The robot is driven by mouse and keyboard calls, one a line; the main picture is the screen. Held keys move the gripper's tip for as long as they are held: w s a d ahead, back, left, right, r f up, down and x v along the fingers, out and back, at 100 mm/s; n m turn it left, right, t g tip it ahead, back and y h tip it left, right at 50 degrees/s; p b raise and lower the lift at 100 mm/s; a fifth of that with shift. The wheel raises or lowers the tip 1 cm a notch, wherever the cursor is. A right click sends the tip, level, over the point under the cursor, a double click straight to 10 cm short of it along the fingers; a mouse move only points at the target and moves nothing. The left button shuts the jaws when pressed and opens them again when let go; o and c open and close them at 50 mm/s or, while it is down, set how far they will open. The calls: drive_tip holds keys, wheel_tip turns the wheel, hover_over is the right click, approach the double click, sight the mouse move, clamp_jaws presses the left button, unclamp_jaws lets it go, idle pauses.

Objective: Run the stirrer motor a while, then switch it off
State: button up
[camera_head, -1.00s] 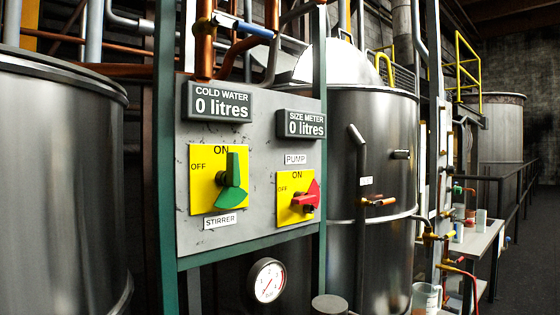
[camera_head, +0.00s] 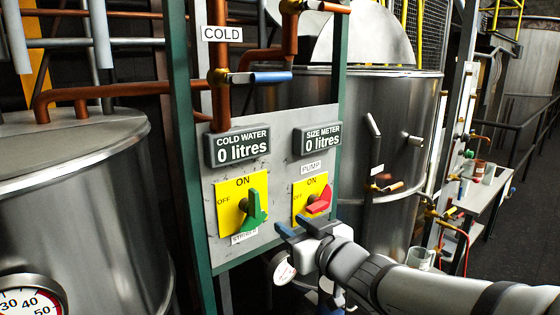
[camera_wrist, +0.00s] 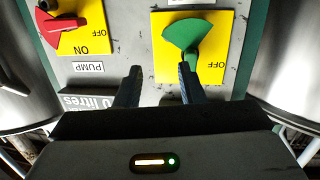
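The stirrer switch is a green handle (camera_head: 254,210) on a yellow plate marked ON and OFF, left on the grey panel (camera_head: 285,165). Its narrow bar stands roughly upright toward ON in the head view; its exact setting is hard to tell. It also shows in the upside-down wrist view (camera_wrist: 185,32). My gripper (camera_head: 303,228) is in front of the panel, low and right of the handle. In the wrist view its fingertips (camera_wrist: 160,70) are apart with nothing between them. One fingertip overlaps the handle's end there; contact cannot be told.
The pump switch, a red handle (camera_head: 320,202), sits close right of the stirrer switch. Two displays read 0 litres. A green frame post (camera_head: 190,150) borders the panel. Steel tanks (camera_head: 80,200) stand at both sides; pipes run above.

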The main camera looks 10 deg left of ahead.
sight(257, 199)
drive_tip(key=w+a+r, duration=0.1)
drive_tip(key=a, duration=0.2)
drive_tip(key=w+a+r+n+y+p, duration=0.1)
drive_tip(key=a, duration=0.2)
drive_tip(key=w+a+r+g+y+p, duration=0.1)
drive_tip(key=a+r, duration=0.1)
drive_tip(key=a, duration=0.1)
drive_tip(key=shift+w+n, duration=0.1)
drive_tip(key=shift+n, duration=0.2)
clamp_jaws()
